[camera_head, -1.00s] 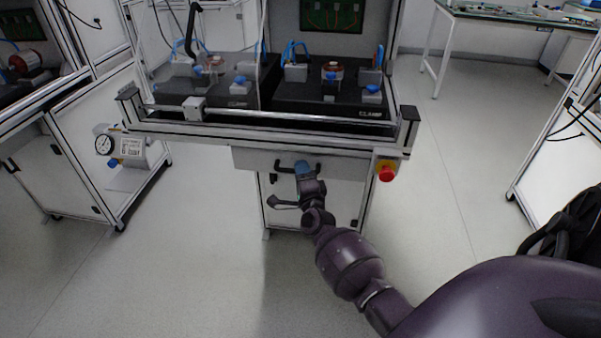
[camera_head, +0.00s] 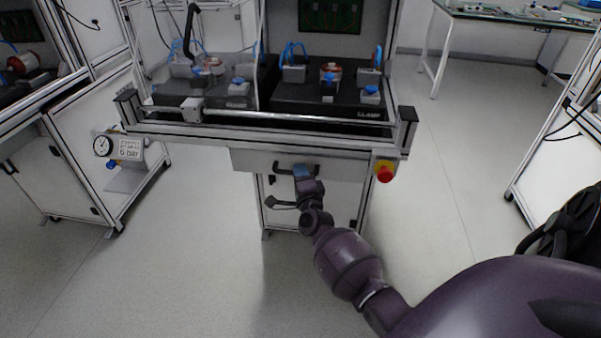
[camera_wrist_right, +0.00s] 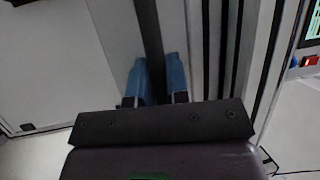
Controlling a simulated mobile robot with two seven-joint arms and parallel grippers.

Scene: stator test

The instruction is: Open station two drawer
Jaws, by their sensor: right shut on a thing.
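The station's drawer (camera_head: 247,160) is a light grey front below the work surface, and it looks shut. Its dark bar handle (camera_head: 281,167) sits at the middle of that front. My right gripper (camera_head: 303,170) is at the handle, with its blue fingertips on it. In the right wrist view the two blue fingers (camera_wrist_right: 158,75) are on either side of the dark handle bar (camera_wrist_right: 149,35) and shut on it. The left gripper is not in view.
A red emergency stop button (camera_head: 385,173) sits right of the drawer. The bench above holds dark fixtures (camera_head: 330,100) behind a metal rail. A cabinet with a pressure gauge (camera_head: 103,146) stands at left. The floor in front is clear.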

